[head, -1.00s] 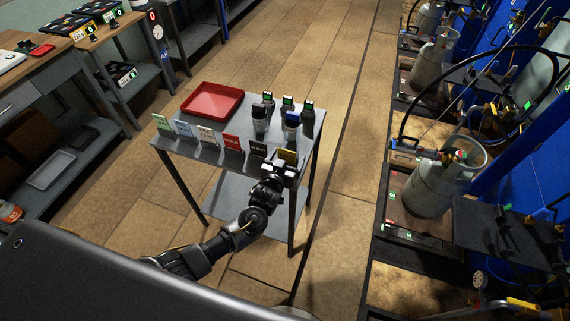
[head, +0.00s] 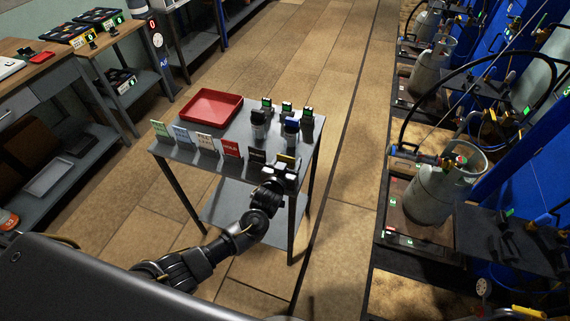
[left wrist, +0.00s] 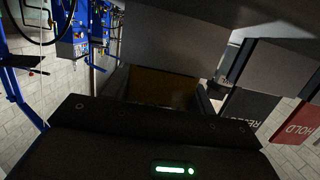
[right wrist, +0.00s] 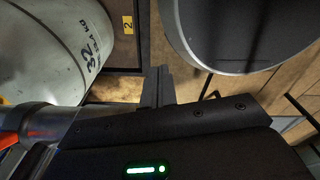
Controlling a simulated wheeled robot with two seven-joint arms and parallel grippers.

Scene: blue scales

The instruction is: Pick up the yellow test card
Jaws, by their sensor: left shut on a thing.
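The yellow test card (head: 288,159) is at the right end of the row of cards on the grey cart (head: 190,152). In the head view only its upper part shows above my left gripper (head: 282,170), which is shut on it at the cart's near right corner. In the left wrist view a brownish-yellow panel, likely the card in shadow (left wrist: 160,88), sits between the dark fingers. Whether it still touches the cart is unclear. My right gripper (right wrist: 157,86) appears shut and empty, away from the cart.
A black card (head: 257,156) and a red HOLD card (head: 231,149) stand left of the yellow one, with paler cards beyond. A red tray (head: 213,118) lies at the back left. A gas cylinder (head: 432,195) stands at right.

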